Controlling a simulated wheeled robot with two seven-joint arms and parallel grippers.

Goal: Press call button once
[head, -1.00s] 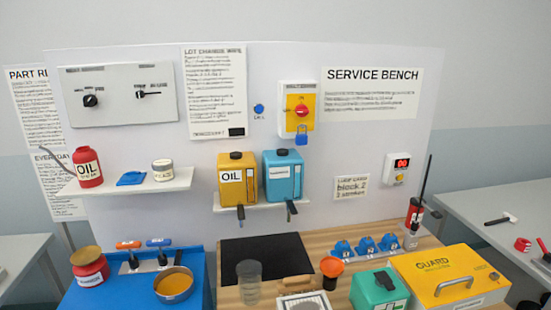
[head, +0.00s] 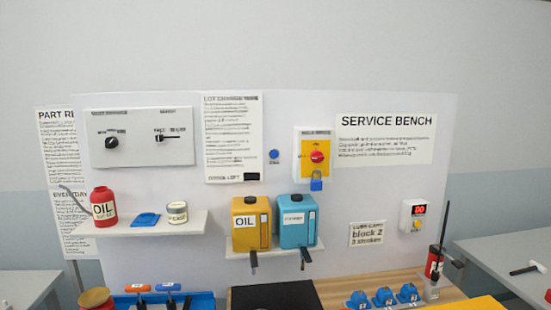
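A small round blue button (head: 274,155) is on the white back panel, left of a yellow plate with a red rotary switch (head: 317,157). A tiny label sits under it, too small to read for sure. Nothing covers or touches the button. A white box with a red lit display (head: 419,208) and a small yellow button is on the panel further right. Neither of my grippers is in view.
A blue padlock (head: 316,184) hangs under the red switch. Yellow (head: 245,235) and blue (head: 297,231) cans stand on a small shelf below the button. A red oil bottle (head: 104,207) stands on the left shelf. The bench (head: 335,287) runs along the bottom.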

